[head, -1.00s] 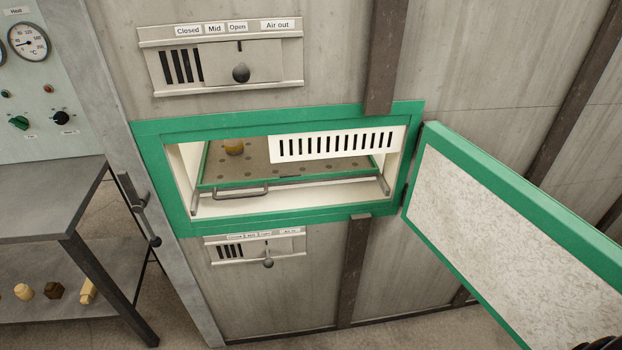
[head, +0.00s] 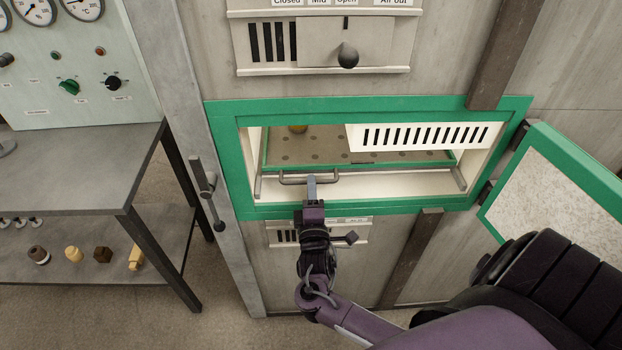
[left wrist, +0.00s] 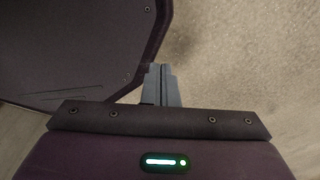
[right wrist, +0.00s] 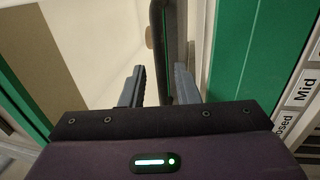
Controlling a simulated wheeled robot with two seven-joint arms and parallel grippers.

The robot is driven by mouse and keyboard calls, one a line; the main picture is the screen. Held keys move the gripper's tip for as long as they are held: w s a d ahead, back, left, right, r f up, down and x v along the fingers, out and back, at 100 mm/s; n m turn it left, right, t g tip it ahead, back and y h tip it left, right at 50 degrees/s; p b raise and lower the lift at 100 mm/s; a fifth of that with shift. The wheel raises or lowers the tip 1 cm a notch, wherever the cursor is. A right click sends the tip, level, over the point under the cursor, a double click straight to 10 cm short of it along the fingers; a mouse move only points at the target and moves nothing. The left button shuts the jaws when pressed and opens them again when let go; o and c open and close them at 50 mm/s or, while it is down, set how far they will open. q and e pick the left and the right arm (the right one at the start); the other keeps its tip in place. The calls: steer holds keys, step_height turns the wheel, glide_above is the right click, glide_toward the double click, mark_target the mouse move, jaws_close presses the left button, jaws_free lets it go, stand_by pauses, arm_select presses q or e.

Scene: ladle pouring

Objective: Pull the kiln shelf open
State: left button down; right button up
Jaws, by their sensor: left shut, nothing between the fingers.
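The kiln shelf (head: 410,158) is a brown perforated board with a green edge, inside the green-framed kiln opening (head: 360,209). Its grey bar handle (head: 290,182) is at the front left of the shelf. My right gripper (head: 311,184) is at the right part of this handle. In the right wrist view my right gripper (right wrist: 157,86) has its fingers apart, with the dark handle bar (right wrist: 168,35) showing between them; I cannot tell whether they touch it. My left gripper (left wrist: 161,82) is shut and empty above the floor in the left wrist view; the head view does not show it.
The green-edged door (head: 565,190) stands open at the right. A grey table (head: 75,170) with a lower shelf of small objects stands left.

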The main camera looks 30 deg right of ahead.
steer(key=shift+x, duration=1.2)
steer(key=shift+a+f, duration=0.1)
jaws_close()
